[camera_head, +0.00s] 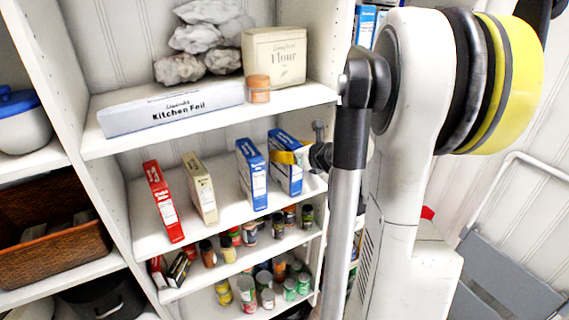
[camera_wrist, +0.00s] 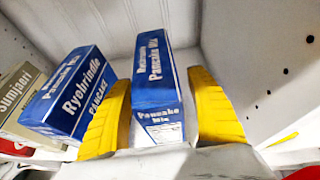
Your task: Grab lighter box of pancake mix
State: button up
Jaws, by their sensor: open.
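Two blue pancake mix boxes stand on the middle shelf. The left one (camera_head: 251,174) also shows in the wrist view (camera_wrist: 72,95), outside my left finger. The right one (camera_head: 287,178) also shows in the wrist view (camera_wrist: 158,75), between my two yellow fingers. Both are similar blues with white lettering; I cannot tell clearly which is lighter. My gripper (camera_wrist: 162,92) is open around the right box, with one finger on each side. I cannot tell whether the fingers touch it. In the head view a yellow finger (camera_head: 285,157) covers part of this box.
A cream box (camera_head: 200,187) and a red box (camera_head: 163,201) stand further left on the same shelf. Kitchen foil (camera_head: 170,108), flour (camera_head: 275,57) and a small jar (camera_head: 258,90) are on the shelf above. A white side panel (camera_wrist: 250,60) is close on the right.

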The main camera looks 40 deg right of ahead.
jog(key=shift+w+f, duration=0.25)
jog(key=shift+w, duration=0.4)
jog(key=shift+s, duration=0.1)
jog(key=c, duration=1)
jog(key=shift+c, duration=0.3)
